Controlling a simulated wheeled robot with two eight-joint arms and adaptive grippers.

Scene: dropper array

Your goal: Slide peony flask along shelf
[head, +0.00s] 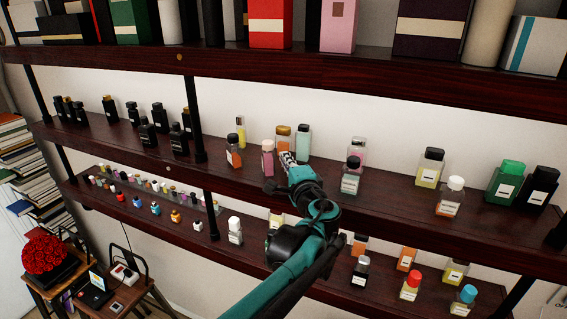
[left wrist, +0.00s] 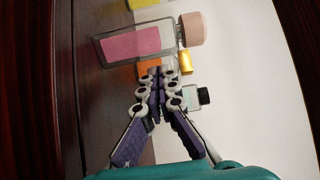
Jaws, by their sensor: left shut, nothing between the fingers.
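A flask with a pink label and pale pink cap, which looks like the peony flask (head: 268,160), stands on the middle shelf (head: 330,192) just left of my left gripper. The left wrist view is turned on its side, and there the flask (left wrist: 132,43) lies across the top, just beyond the fingertips. My left gripper (head: 286,160) is shut and empty, its fingertips together (left wrist: 157,74) close beside the flask. I cannot tell whether they touch it. My right gripper is not in view.
A dark orange flask (head: 234,152) stands left of the pink one. The upper shelf (head: 300,68) runs above.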

